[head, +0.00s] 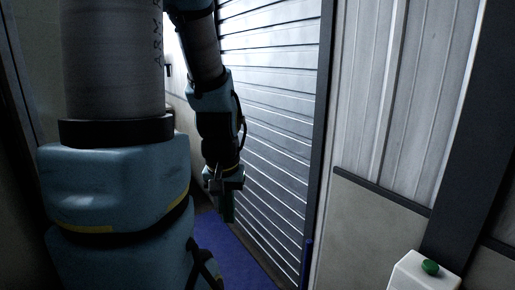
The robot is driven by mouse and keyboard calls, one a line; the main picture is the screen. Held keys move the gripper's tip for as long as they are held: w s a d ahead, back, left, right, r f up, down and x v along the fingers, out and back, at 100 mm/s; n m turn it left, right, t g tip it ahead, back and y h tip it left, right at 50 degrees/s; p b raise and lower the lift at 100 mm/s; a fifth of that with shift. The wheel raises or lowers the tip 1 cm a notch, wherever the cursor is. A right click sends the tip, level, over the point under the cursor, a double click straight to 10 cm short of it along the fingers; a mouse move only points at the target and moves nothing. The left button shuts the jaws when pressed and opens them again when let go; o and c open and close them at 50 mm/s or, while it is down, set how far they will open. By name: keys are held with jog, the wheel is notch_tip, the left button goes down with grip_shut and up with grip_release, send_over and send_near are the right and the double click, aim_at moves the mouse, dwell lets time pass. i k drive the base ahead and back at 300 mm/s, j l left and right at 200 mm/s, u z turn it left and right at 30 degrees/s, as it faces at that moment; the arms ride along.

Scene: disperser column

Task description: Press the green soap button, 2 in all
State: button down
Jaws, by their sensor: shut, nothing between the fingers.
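The green soap button (430,267) sits on top of a white box-shaped dispenser (413,277) at the lower right of the head view. The dispenser's lower part is cut off by the frame edge. My gripper (227,212) hangs down near the middle of the view, well to the left of the button and apart from it. It is shut and holds nothing. Its fingertips look small and dark here.
A slatted grey shutter (270,100) stands behind my gripper. A dark post (318,150) separates it from a pale ribbed wall panel (385,80) on the right. A dark column (465,150) rises behind the dispenser. Blue floor (228,248) shows below my gripper.

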aim_at(430, 266)
jog(key=l+z, duration=0.15)
jog(key=z, duration=0.8)
jog(key=i+j, duration=0.05)
